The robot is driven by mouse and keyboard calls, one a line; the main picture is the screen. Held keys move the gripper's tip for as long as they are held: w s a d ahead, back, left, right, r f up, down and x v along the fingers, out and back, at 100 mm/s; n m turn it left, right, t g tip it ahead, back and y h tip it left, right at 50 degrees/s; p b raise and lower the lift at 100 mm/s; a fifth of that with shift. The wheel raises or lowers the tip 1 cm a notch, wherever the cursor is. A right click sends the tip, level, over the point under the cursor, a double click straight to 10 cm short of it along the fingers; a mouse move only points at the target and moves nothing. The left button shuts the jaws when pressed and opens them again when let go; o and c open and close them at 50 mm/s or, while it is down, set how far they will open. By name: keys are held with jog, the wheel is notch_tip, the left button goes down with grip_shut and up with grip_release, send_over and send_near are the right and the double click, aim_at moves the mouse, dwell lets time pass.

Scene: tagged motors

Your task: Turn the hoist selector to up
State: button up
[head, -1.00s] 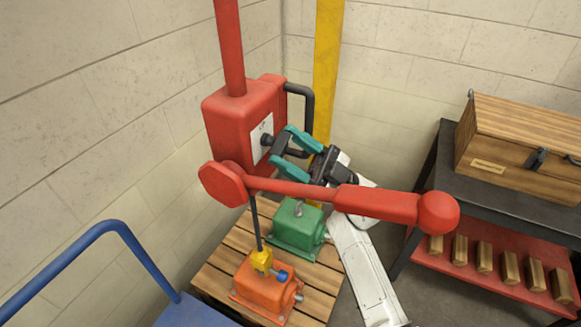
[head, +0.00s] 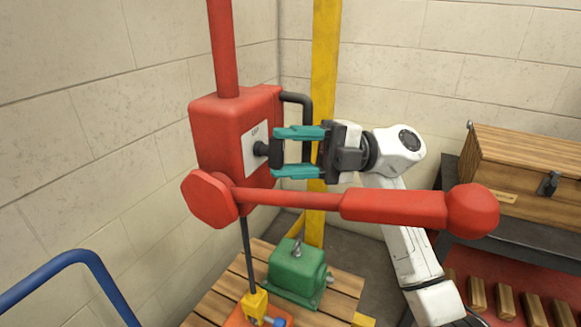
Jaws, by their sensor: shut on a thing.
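The red hoist box (head: 210,137) hangs at the centre left, with a white label plate (head: 250,143) on its face. The black selector knob (head: 277,153) sticks out from that plate. My gripper (head: 277,153) has its teal fingers above and below the knob and is shut on it. The fingers cover part of the knob, and I cannot read its setting. Part of the label lettering shows, too small to read surely.
A red lever with a ball end (head: 472,210) reaches across in front of my arm. A green motor (head: 297,272) stands on the wooden pallet (head: 342,285) below. A yellow post (head: 325,70) rises behind. A wooden chest (head: 525,165) is at right.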

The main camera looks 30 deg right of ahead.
jog(key=shift+n+g+h+b, duration=0.3)
jog(key=shift+n+h+b, duration=0.3)
jog(key=shift+n+h, duration=0.25)
jog(key=shift+r, duration=0.1)
jog(key=o, duration=0.8)
jog(key=shift+c, duration=0.2)
jog(key=s+d, duration=0.1)
jog(key=d, duration=0.9)
jog(key=shift+s+d+b, duration=0.35)
jog(key=shift+d+b, duration=0.05)
jog(key=shift+b, duration=0.05)
jog(key=shift+r, duration=0.1)
